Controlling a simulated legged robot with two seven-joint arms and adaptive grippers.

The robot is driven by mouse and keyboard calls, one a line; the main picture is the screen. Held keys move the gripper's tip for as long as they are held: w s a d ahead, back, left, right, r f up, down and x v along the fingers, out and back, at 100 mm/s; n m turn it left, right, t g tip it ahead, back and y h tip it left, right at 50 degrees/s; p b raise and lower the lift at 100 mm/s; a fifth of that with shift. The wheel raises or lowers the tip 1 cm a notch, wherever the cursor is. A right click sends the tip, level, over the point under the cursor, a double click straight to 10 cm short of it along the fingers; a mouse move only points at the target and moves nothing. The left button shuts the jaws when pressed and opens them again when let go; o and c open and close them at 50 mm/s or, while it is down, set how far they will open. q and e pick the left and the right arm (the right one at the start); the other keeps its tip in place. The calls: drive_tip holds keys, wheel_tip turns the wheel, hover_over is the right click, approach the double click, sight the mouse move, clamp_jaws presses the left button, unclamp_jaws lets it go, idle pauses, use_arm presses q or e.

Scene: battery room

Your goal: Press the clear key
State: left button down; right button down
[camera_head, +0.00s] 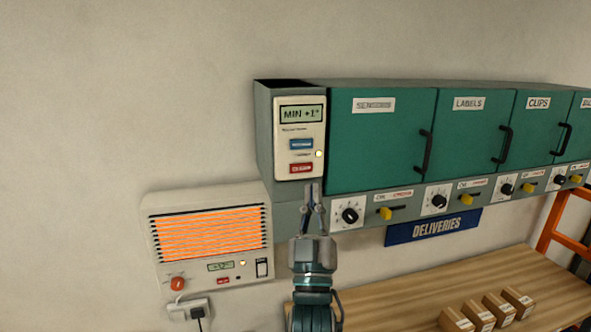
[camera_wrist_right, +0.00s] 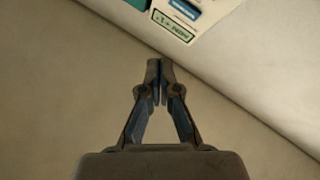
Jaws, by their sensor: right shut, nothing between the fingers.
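A white control panel (camera_head: 282,186) is on the left end of the cabinet row. Its display (camera_head: 301,114) reads "MIN +1" with a small mark after it. Below are a blue key (camera_head: 301,144) and a red key (camera_head: 301,168); their lettering is too blurred to read surely, so I cannot tell which is the clear key. My right gripper (camera_head: 313,188) is shut and empty, its tips just below and right of the red key; contact cannot be told. In the right wrist view the tips (camera_wrist_right: 160,66) point toward the display (camera_wrist_right: 172,25) and blue key (camera_wrist_right: 185,8). My left gripper is not in view.
Green cabinet doors (camera_head: 377,140) with black handles extend right, above a strip of knobs (camera_head: 350,215) and yellow switches. An orange-glowing heater (camera_head: 148,218) hangs at lower left. A wooden bench (camera_head: 405,295) holds several small boxes (camera_head: 480,315). The wall at left is bare.

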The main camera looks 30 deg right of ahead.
sight(301, 168)
drive_tip(key=w+d, duration=0.1)
drive_tip(key=w, duration=0.4)
drive_tip(key=w+d+b, duration=0.1)
drive_tip(key=w, duration=0.2)
drive_tip(key=shift+w+d, duration=0.15)
drive_tip(key=shift+d, duration=0.15)
drive_tip(key=shift+w+d+f, duration=0.15)
drive_tip(key=shift+d, duration=0.55)
drive_tip(key=shift+a, duration=0.5)
drive_tip(key=shift+d, duration=0.35)
